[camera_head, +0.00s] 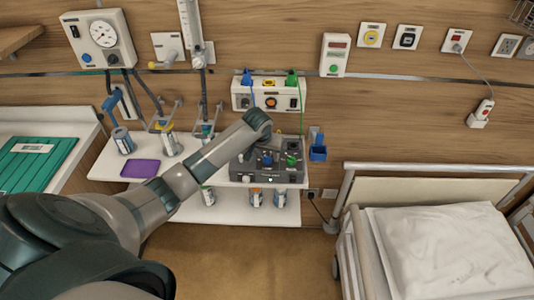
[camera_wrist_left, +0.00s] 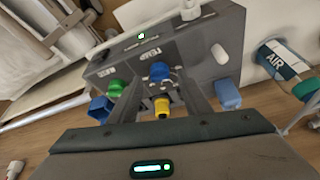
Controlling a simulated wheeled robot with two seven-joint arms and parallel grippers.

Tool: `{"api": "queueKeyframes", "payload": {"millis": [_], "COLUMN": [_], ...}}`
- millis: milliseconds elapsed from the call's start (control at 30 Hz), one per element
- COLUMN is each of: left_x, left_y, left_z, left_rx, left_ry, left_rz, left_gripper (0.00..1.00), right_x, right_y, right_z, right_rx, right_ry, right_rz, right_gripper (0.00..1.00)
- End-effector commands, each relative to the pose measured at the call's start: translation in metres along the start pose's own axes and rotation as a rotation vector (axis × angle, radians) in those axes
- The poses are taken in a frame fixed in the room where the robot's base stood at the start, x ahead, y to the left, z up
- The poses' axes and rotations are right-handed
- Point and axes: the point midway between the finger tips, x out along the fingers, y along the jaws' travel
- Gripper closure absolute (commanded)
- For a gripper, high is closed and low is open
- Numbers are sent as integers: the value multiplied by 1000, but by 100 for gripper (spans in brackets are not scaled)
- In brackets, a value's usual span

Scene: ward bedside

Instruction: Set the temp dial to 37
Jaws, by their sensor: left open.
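The dark grey control box (camera_head: 268,172) stands on the white shelf below the wall panels. In the left wrist view the word TEMP shows upside down beside a blue dial (camera_wrist_left: 159,71) on the box (camera_wrist_left: 208,62). A blue knob (camera_head: 267,160) also shows on the box in the head view. My left gripper (camera_wrist_left: 163,84) is open, with its fingers spread either side of the blue dial's line; contact cannot be told. The dial's setting is too small to read. In the head view my left arm reaches over the box and its fingertips are hidden. My right gripper is not in view.
Beside the dial in the wrist view are a green knob (camera_wrist_left: 116,88), a yellow connector (camera_wrist_left: 162,107) and a blue connector (camera_wrist_left: 228,95). A can labelled AIR (camera_wrist_left: 281,60) stands close by. The white panel (camera_head: 268,103) hangs above the box. A bed (camera_head: 445,245) is at right.

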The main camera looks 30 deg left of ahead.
Motion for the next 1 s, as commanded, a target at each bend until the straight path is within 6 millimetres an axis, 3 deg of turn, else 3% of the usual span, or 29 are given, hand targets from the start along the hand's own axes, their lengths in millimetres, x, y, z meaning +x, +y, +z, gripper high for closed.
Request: {"api": "queueKeyframes", "payload": {"millis": [467,633,667,1000], "left_x": [10,9,9,9], "left_y": [0,0,0,-1], "left_z": [0,0,0,0], "left_rx": [0,0,0,22], "left_ry": [1,0,0,0], "left_rz": [-1,-1,-1,8], "left_gripper": [56,94,97,97], "right_x": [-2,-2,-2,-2], "right_y": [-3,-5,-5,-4], "right_z": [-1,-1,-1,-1], "right_rx": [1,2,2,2], "right_ry": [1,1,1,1], "right_rz": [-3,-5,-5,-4], "right_gripper": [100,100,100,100]}}
